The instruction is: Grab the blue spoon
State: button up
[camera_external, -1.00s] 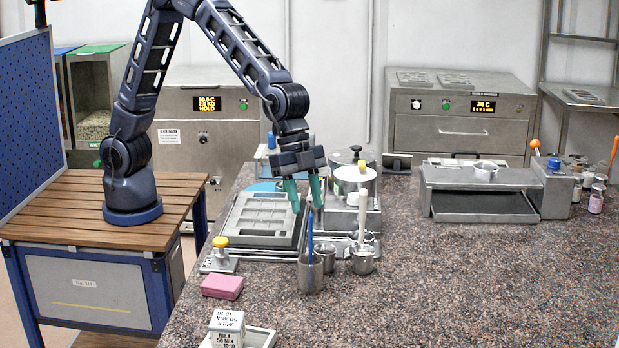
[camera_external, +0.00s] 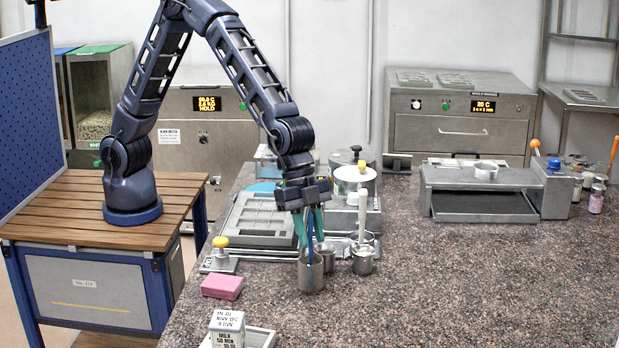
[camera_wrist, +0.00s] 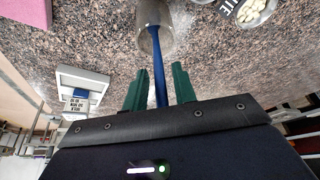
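The blue spoon (camera_external: 310,243) stands upright in a metal cup (camera_external: 311,276) on the speckled counter. Its blue handle (camera_wrist: 158,68) rises from the cup toward my gripper in the wrist view. My gripper (camera_external: 311,243) points down above the cup. Its green fingers (camera_wrist: 160,82) are apart, with the handle's upper part between them. Gaps show on both sides of the handle in the wrist view, so the fingers do not appear to touch it. The spoon's lower end is hidden inside the cup.
Two more metal cups (camera_external: 362,261) stand just right of the spoon's cup, one holding a pale utensil (camera_external: 362,220). A grey mould tray (camera_external: 262,216) lies behind. A pink block (camera_external: 222,286) lies to the left. The counter's right front is clear.

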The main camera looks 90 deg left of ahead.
grip_shut()
jog(key=shift+r, duration=0.1)
